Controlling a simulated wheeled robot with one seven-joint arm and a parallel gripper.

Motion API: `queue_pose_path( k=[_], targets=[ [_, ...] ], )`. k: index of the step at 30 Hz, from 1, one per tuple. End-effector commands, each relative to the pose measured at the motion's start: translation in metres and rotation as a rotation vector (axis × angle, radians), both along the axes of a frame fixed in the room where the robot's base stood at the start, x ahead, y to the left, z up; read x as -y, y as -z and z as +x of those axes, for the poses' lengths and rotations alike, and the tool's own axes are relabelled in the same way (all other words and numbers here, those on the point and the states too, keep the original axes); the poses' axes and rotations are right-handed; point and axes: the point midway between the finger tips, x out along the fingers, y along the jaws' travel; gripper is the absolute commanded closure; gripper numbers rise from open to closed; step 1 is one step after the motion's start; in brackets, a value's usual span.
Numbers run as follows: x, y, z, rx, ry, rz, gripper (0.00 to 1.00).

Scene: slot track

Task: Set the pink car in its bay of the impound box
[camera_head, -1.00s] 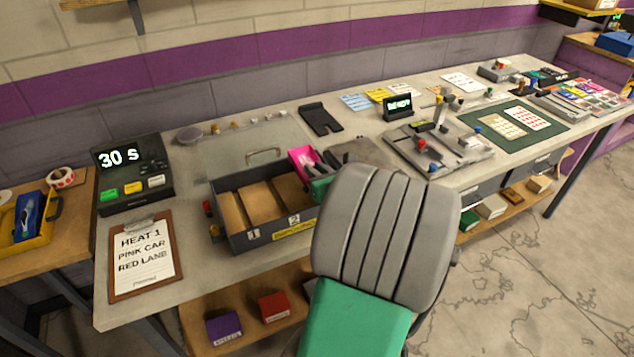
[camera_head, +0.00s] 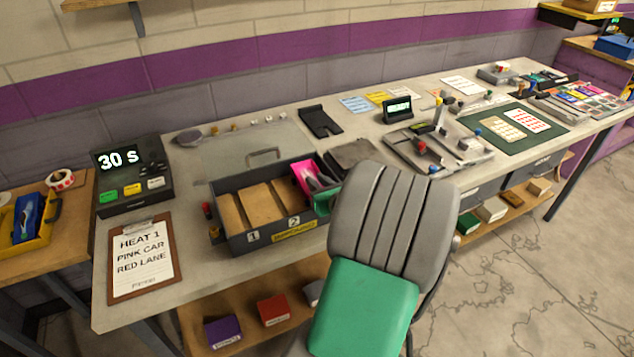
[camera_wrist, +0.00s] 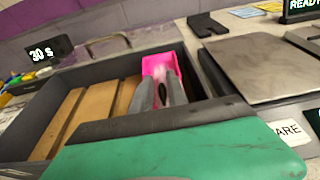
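The pink car (camera_head: 304,176) is at the right end of the grey impound box (camera_head: 262,243), past the numbered labels 1 and 2. My gripper (camera_head: 317,178) is shut on it, with two grey fingers around its near part. In the wrist view the pink car (camera_wrist: 161,68) shows beyond and between the fingers of my gripper (camera_wrist: 161,88), within the right part of the box (camera_wrist: 205,76). I cannot tell whether the car touches the bay floor. The green gripper body hides the box's near right corner.
A dark flat plate (camera_head: 352,153) lies close to the right of the box. A timer (camera_head: 132,175) and clipboard (camera_head: 143,258) are at the left. The left bays show bare tan floors.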

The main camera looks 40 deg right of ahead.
Motion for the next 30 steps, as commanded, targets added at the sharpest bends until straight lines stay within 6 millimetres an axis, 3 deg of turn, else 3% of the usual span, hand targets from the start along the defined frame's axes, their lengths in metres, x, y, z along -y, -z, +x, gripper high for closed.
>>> queue_pose_path(
  k=[1,6,13,17,30],
  targets=[
    [-0.003,0.016,-0.004,-0.026,0.002,0.012,0.76],
    [-0.004,0.018,-0.004,-0.029,0.0,0.016,0.62],
    [-0.005,0.019,-0.004,-0.03,-0.001,0.018,0.62],
    [-0.005,0.007,-0.004,-0.029,-0.002,0.015,0.62],
    [-0.028,-0.032,-0.098,-0.016,0.008,0.011,0.62]
  ],
)
